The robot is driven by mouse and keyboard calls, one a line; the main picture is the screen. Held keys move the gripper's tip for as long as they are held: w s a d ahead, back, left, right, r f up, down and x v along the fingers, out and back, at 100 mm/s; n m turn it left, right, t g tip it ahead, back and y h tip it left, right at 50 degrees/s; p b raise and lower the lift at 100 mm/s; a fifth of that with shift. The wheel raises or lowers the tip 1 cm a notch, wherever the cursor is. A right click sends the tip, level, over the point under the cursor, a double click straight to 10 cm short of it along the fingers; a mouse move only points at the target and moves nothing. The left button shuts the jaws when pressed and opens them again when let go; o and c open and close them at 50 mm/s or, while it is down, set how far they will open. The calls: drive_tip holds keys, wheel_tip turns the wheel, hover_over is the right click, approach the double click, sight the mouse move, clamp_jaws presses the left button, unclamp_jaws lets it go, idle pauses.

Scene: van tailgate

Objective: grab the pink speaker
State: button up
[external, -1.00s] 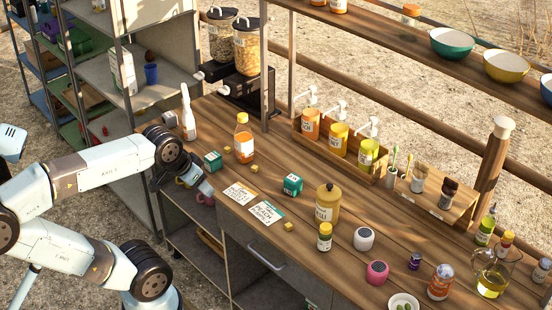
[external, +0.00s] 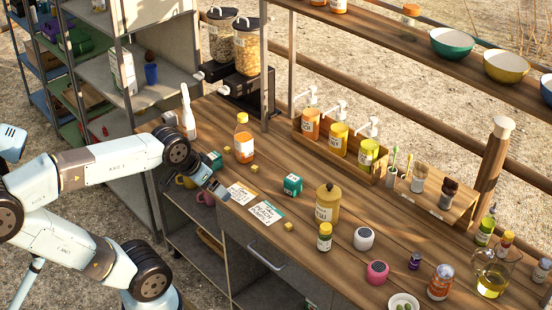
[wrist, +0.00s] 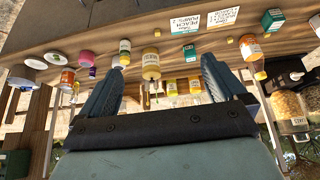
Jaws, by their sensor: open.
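The pink speaker (external: 377,272) stands on the wooden counter near its front edge, in the lower right of the external view. In the wrist view the pink speaker (wrist: 86,58) is small, left of my fingers. A white speaker (external: 364,238) of similar shape stands just behind it. My gripper (external: 221,193) is at the counter's front edge, well to the left of the pink speaker. In the wrist view my gripper (wrist: 160,82) has its two fingers wide apart, with nothing held between them.
A large yellow bottle (external: 327,203) and a small yellow bottle (external: 324,237) stand between my gripper and the speaker. Cards (external: 266,212), a green box (external: 292,184) and small yellow cubes lie nearer. A purple bottle (external: 415,260) and a white dish (external: 403,302) flank the speaker.

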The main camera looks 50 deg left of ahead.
drive_tip(key=w+d+f+m+t+h, duration=0.15)
drive_tip(key=w+d+f, duration=0.25)
drive_tip(key=w+d, duration=0.45)
drive_tip(key=m+t+h, duration=0.3)
drive_tip(key=t, duration=0.2)
approach(369, 272)
drive_tip(key=shift+h, duration=0.25)
drive_tip(key=x, duration=1.2)
drive_tip(key=shift+a+f, duration=0.2)
drive_tip(key=c, duration=1.2)
drive_tip(key=shift+r, duration=0.1)
